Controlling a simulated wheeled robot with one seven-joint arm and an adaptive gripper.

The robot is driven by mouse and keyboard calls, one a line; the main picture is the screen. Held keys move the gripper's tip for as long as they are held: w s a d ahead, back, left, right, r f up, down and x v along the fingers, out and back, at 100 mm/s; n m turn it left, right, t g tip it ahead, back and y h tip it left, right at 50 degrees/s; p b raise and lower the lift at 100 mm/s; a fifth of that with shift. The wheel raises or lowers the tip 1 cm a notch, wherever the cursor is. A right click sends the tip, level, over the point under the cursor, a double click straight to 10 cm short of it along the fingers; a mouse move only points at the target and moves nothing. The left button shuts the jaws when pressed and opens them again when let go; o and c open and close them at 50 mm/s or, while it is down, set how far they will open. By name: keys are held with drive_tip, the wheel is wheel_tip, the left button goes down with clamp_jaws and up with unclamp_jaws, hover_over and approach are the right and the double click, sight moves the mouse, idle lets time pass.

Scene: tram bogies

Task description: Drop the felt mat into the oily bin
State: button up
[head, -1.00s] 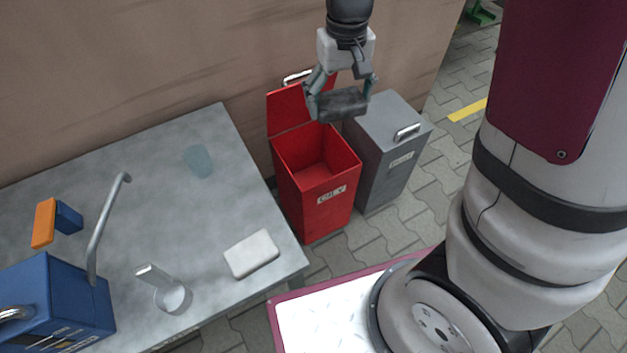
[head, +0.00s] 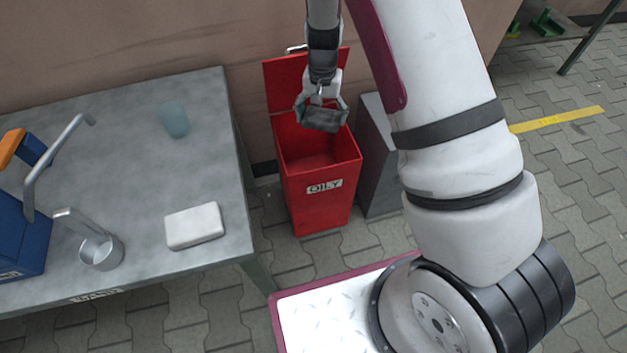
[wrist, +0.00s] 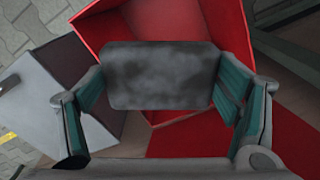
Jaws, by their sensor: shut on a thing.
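The felt mat (head: 322,116) is a dark grey, blotchy rounded rectangle. My gripper (head: 321,106) is shut on it and holds it above the mouth of the oily bin. The oily bin (head: 318,204) is red, labelled OILY, with its lid (head: 284,84) standing open against the wall. In the wrist view the mat (wrist: 160,76) sits between the two fingers, with the red bin's walls (wrist: 222,25) behind and around it. The mat hides part of the bin's inside.
A grey bin (head: 378,170) stands right of the red one, partly hidden by my arm. A grey table (head: 140,190) at left holds a white block (head: 194,226), a metal cup (head: 100,251), a bluish glass (head: 173,120) and a blue box (head: 22,235).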

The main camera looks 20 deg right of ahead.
drive_tip(key=shift+w+f, duration=0.25)
drive_tip(key=shift+f, duration=0.7)
wheel_tip(320, 180, down, 6)
drive_tip(key=b, duration=0.4)
drive_tip(key=shift+b, duration=0.3)
drive_tip(key=shift+r, duration=0.1)
drive_tip(key=o, duration=1.1)
wheel_tip(320, 180, up, 11)
drive_tip(key=shift+f, duration=0.2)
drive_tip(key=shift+r, duration=0.7)
